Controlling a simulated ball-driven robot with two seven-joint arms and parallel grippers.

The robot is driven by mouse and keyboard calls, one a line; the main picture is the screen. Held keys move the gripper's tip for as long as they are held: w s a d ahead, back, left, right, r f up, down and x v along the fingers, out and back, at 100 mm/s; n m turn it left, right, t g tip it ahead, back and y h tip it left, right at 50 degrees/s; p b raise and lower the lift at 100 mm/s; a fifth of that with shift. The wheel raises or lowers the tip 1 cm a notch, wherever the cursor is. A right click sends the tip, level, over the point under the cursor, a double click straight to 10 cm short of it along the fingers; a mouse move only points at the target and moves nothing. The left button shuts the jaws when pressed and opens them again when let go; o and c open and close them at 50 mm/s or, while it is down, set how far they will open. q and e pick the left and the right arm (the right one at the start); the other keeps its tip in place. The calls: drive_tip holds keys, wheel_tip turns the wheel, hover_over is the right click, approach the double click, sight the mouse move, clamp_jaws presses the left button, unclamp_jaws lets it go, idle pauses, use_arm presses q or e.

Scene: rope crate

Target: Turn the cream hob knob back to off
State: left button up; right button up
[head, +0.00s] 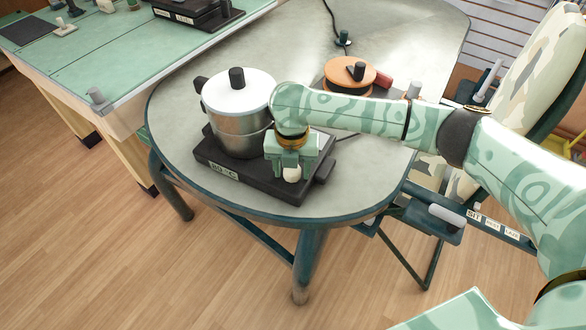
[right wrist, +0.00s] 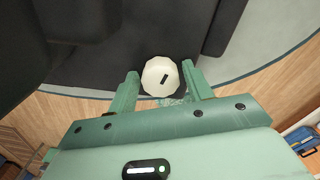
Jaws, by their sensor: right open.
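The cream hob knob (head: 291,174) sits at the front of the dark hob (head: 215,164). In the right wrist view the knob (right wrist: 160,76) is a faceted cream disc with a short dark mark lying at a slant. My right gripper (head: 291,170) is over the hob's front right part. In the right wrist view its two open fingers (right wrist: 160,85) stand one on each side of the knob, with a gap at the right; whether the left finger touches I cannot tell. My left gripper is not in view.
A steel pot (head: 241,125) with a white lid stands on the hob, left of my right gripper. An orange-topped item (head: 350,73) is behind my right forearm. The grey table (head: 180,100) is clear left of the hob. A green bench (head: 90,60) stands at the left.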

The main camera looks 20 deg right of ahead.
drive_tip(key=m+p, duration=0.1)
drive_tip(key=p, duration=0.1)
drive_tip(key=m+p, duration=0.1)
drive_tip(key=m, duration=0.1)
drive_tip(key=shift+r+m+p, duration=0.3)
drive_tip(key=shift+r+p, duration=0.05)
drive_tip(key=shift+p, duration=0.05)
drive_tip(key=shift+m, duration=0.3)
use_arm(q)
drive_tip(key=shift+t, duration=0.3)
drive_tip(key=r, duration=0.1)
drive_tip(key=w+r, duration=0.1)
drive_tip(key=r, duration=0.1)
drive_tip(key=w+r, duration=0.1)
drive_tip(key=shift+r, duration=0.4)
use_arm(e)
drive_tip(key=shift+f, duration=0.35)
